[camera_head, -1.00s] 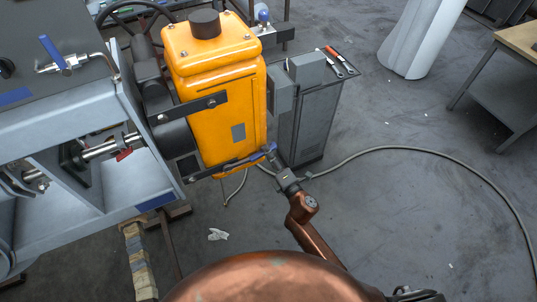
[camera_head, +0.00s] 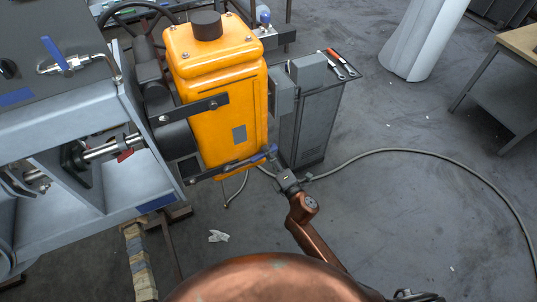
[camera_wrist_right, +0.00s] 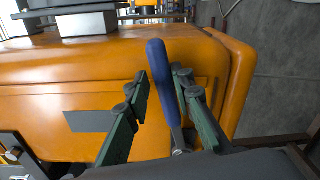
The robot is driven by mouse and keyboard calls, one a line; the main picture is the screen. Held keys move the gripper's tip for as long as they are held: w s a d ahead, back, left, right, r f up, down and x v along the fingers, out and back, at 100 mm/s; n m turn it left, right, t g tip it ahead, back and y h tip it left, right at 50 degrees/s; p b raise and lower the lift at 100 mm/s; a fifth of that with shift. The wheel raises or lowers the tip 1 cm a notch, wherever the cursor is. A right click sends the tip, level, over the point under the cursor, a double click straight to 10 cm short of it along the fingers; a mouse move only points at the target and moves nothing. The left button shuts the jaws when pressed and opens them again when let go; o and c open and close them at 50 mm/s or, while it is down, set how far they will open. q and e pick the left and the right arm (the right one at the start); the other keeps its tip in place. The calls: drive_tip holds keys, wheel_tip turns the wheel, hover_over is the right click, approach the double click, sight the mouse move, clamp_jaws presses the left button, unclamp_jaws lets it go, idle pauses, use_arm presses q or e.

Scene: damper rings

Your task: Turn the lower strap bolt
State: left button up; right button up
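The orange tank (camera_head: 200,80) has a dark upper strap (camera_head: 190,112) and a dark lower strap (camera_head: 235,165) across its side. A blue handle (camera_head: 269,151) sits at the right end of the lower strap. In the right wrist view the blue handle (camera_wrist_right: 162,75) runs into a metal shank (camera_wrist_right: 178,138). The lower strap bolt itself cannot be made out. My right gripper (camera_head: 275,163) is at the handle. Its green fingers (camera_wrist_right: 163,85) stand on either side of the handle, with a gap at the left finger and the right finger close against or touching it. My left gripper is not in view.
A grey cabinet (camera_head: 310,115) with hand tools on its top shelf (camera_head: 342,64) stands right of the tank. A grey machine frame (camera_head: 70,110) is on the left.

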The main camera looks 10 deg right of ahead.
drive_tip(key=shift+r, duration=0.1)
drive_tip(key=r+n+p, duration=0.1)
drive_tip(key=a+r+n+p, duration=0.1)
drive_tip(key=r, duration=0.1)
drive_tip(key=r+p, duration=0.1)
drive_tip(key=p, duration=0.1)
drive_tip(key=shift+s+a+r+n, duration=0.2)
drive_tip(key=shift+s+a+n, duration=0.1)
drive_tip(key=shift+n, duration=0.1)
drive_tip(key=shift+a+r, duration=0.1)
drive_tip(key=shift+r, duration=0.05)
drive_tip(key=shift+n, duration=0.3)
